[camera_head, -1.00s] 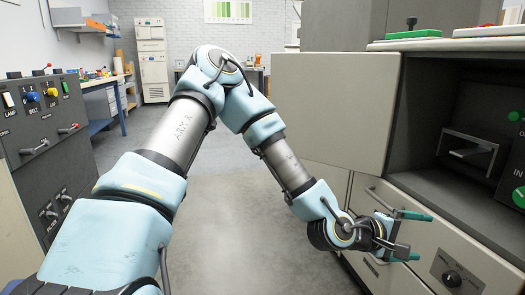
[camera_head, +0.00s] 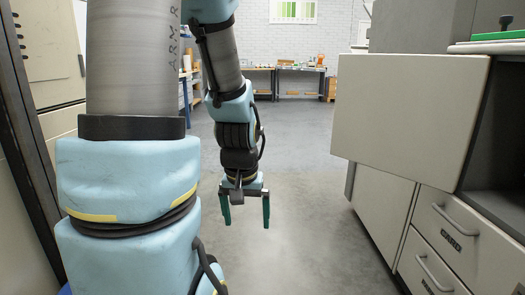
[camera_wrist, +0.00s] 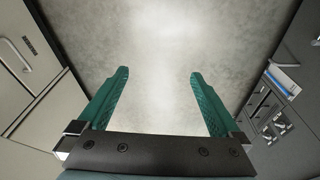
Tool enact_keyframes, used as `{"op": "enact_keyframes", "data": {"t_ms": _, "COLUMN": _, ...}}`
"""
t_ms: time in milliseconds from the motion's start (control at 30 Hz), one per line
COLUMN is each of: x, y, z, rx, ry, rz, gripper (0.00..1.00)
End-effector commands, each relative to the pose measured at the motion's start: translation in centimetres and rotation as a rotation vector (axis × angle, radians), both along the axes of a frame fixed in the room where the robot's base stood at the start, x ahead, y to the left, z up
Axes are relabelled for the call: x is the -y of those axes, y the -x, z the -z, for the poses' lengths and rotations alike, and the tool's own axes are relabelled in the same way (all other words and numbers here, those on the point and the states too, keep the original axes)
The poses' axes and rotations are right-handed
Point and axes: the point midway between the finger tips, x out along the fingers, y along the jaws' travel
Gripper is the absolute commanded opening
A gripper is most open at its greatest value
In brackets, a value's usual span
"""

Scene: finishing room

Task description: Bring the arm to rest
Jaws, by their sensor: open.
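My gripper (camera_head: 246,210) hangs at the end of my arm, fingers pointing down, over the bare floor of the aisle. In the wrist view my gripper (camera_wrist: 158,100) shows two green ridged fingers spread wide apart, with nothing between them but grey floor. My arm folds over at the top of the head view, and its upper part blocks much of the left side.
A cabinet on the right has an open door or panel (camera_head: 408,110) and drawers with handles (camera_head: 453,218) below. A cabinet (camera_head: 50,55) stands close on the left. The floor (camera_head: 300,225) between them is clear. Benches (camera_head: 300,82) stand at the far wall.

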Motion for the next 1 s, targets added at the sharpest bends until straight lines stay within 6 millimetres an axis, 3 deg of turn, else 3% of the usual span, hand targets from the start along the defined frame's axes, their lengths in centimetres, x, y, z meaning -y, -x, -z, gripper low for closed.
{"op": "enact_keyframes", "data": {"t_ms": 133, "x": -3.6, "y": 2.1, "z": -2.2, "rx": -0.041, "ry": -0.015, "rz": -0.041, "gripper": 1.00}}
{"op": "enact_keyframes", "data": {"t_ms": 467, "x": -3.1, "y": 1.9, "z": -9.3, "rx": -0.042, "ry": -0.016, "rz": -0.032, "gripper": 1.00}}
{"op": "enact_keyframes", "data": {"t_ms": 1000, "x": -3.1, "y": 1.9, "z": -25.3, "rx": -0.041, "ry": -0.016, "rz": -0.031, "gripper": 1.00}}
